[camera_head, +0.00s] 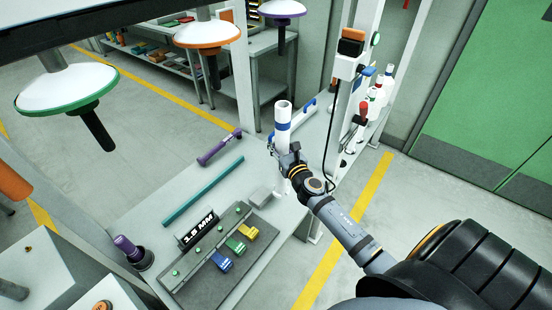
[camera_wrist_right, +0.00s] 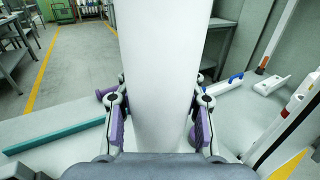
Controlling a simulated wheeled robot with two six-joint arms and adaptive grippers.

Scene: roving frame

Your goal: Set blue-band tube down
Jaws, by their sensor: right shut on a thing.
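The blue-band tube (camera_head: 283,122) is a white upright cylinder with a blue band near its top and an open upper end. My right gripper (camera_head: 288,160) is shut on its lower part, above the far right part of the grey bench (camera_head: 225,172). In the right wrist view the white tube (camera_wrist_right: 160,70) fills the middle, between the purple-padded fingers of my right gripper (camera_wrist_right: 160,130). My left gripper is not in view.
A teal bar (camera_head: 203,190) and a purple-handled tool (camera_head: 219,147) lie on the bench. A dark fixture plate (camera_head: 215,280) holds blue, green and yellow clamps. A white post (camera_head: 345,100) with a cable stands right of the tube. Several banded tubes (camera_head: 376,95) stand beyond it.

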